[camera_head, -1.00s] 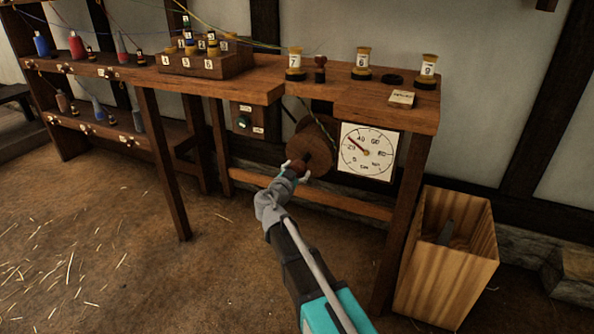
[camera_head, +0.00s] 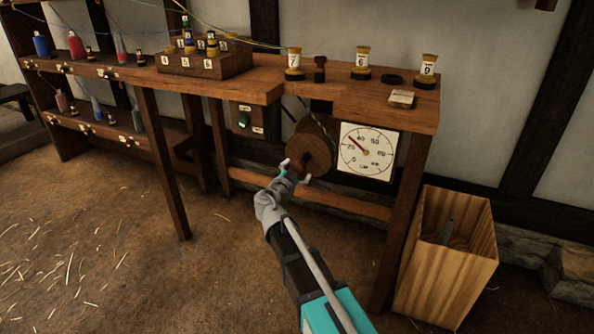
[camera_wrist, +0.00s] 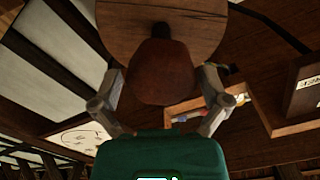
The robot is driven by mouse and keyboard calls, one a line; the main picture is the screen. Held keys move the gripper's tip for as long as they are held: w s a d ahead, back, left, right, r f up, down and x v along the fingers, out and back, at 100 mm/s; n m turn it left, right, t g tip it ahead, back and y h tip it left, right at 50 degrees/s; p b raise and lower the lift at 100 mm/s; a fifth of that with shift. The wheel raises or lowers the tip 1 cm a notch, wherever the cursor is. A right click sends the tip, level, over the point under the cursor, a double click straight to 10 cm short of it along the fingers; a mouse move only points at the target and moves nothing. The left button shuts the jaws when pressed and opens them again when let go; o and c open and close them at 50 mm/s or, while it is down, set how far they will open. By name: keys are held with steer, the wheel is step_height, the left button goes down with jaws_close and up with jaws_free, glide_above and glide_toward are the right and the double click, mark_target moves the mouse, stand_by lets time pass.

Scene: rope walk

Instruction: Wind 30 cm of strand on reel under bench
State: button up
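The wooden reel (camera_head: 308,154) sits under the bench, its round face towards me. Its brown crank knob (camera_wrist: 163,72) shows large in the wrist view, in front of the round disc (camera_wrist: 118,22). My gripper (camera_head: 295,171) is at the reel's lower front. In the wrist view my gripper (camera_wrist: 158,103) is open, one finger on each side of the knob with visible gaps. The white dial (camera_head: 378,160) beside the reel has a red needle pointing up and left; its figures are too small to read surely. A thin strand (camera_head: 291,114) runs down behind the reel.
The bench top (camera_head: 300,88) overhangs the reel, with numbered spools such as spool 7 (camera_head: 294,64) on it. Bench legs and a low rail (camera_head: 340,207) border the space. A wooden bin (camera_head: 450,270) stands at right. The floor at left is open, with straw.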

steer(key=shift+a, duration=0.1)
stand_by(0.3)
steer(key=v, duration=1.2)
stand_by(0.3)
steer(key=s+d+f+n+g+h+p, duration=0.1)
steer(key=d+f+g+p, duration=0.2)
steer(key=d, duration=0.6)
steer(key=s+d+f+g+h+p, duration=0.1)
steer(key=d+f+g, duration=0.1)
steer(key=d+g, duration=0.5)
steer(key=s+d+f+n+g+y+p, duration=0.4)
steer(key=s+d+n+g+y+p, duration=0.3)
steer(key=s+d, duration=0.45)
step_height(320, 180, up, 38)
steer(key=n+y+p, duration=0.1)
steer(key=p, duration=3.6)
steer(key=shift+s+r, duration=0.2)
steer(key=shift+s, duration=0.1)
steer(key=shift+a, duration=0.15)
